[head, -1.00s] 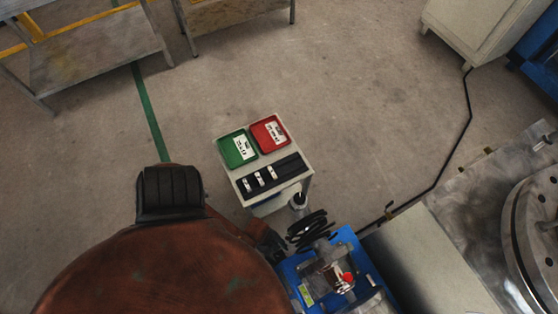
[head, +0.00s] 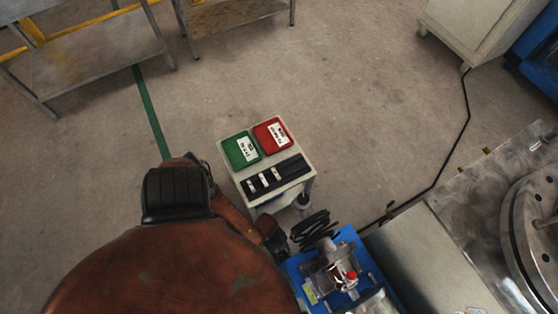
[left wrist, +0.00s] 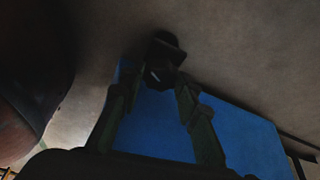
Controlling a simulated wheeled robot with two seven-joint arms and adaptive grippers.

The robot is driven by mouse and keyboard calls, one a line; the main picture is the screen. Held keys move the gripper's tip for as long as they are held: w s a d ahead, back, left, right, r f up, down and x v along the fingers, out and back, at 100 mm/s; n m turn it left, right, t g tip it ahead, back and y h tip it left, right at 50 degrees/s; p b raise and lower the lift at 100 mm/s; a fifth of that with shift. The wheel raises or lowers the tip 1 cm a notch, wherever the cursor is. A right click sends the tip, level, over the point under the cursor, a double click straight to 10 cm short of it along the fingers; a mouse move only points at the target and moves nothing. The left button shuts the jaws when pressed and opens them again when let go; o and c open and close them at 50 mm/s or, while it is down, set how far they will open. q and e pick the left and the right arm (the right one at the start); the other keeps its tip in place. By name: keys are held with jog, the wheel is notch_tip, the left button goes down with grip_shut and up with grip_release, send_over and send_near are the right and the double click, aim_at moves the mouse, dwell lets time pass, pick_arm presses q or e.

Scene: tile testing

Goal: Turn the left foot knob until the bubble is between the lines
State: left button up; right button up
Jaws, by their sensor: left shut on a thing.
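The tile testing machine stands on a blue base (head: 347,238) at the bottom of the head view; the blue also fills much of the left wrist view (left wrist: 240,135). A dark foot knob (left wrist: 163,58) sits at the base's edge in the left wrist view. My left gripper (left wrist: 158,85) has its two fingers around this knob and is shut on it. In the head view my left gripper (head: 275,243) is a dark shape at the base's left side, and the knob is hidden there. I cannot make out the bubble or its lines. My right gripper is not in view.
A small stand (head: 309,179) holds a green tray (head: 240,150), a red tray (head: 272,135) and a black strip with pale pieces. Coiled black cable (head: 315,228) lies beside the blue base. A large metal machine (head: 480,205) is at right.

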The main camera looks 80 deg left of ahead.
aim_at(282, 254)
pick_arm(q)
jog(key=shift+m, duration=0.7)
jog(key=o, duration=1.2)
jog(key=shift+c, duration=0.2)
notch_tip(282, 254, up, 10)
